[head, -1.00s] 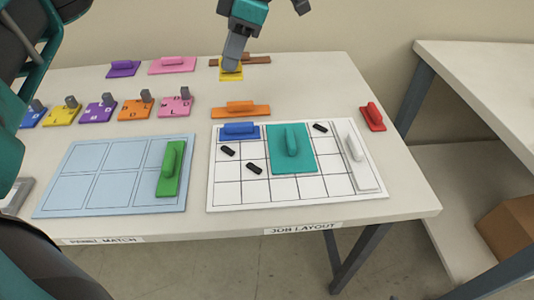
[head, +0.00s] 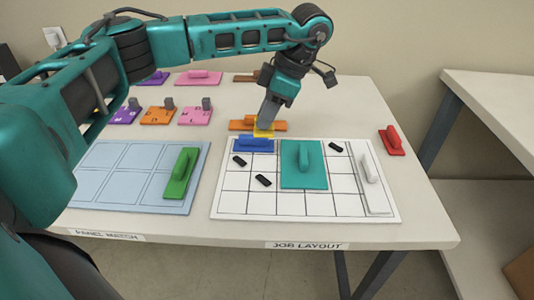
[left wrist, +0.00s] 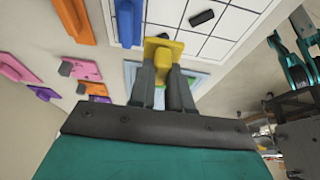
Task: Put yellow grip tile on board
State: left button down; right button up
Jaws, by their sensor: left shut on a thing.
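The yellow grip tile (head: 263,133) is held by my left gripper (head: 267,120), which is shut on its raised grip. In the head view it shows just behind the blue tile (head: 253,144), in front of an orange tile (head: 240,125). The left wrist view shows the yellow tile (left wrist: 163,45) between both fingers (left wrist: 165,75). The white gridded job layout board (head: 235,203) carries the blue tile at its back left, a teal tile (head: 303,165) and a whitish tile (head: 372,168). I cannot tell how high the yellow tile is. My right gripper is not in view.
Three small black pieces, one here (head: 263,180), lie on the board. A light blue panel (head: 120,186) with a green tile (head: 182,173) lies to the left. A red tile (head: 391,140) is to the right. Front middle cells of the board are bare.

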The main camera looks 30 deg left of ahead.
aim_at(267, 133)
pick_arm(q)
notch_tip(267, 133, down, 5)
jog(key=shift+r, duration=0.1)
jog(key=shift+f+b, duration=0.4)
jog(key=shift+f, duration=1.7)
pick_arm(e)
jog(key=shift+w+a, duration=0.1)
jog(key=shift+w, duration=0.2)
pick_arm(q)
jog(key=shift+f, duration=0.15)
jog(key=c, duration=1.1)
grip_release()
jog(key=shift+o, duration=0.2)
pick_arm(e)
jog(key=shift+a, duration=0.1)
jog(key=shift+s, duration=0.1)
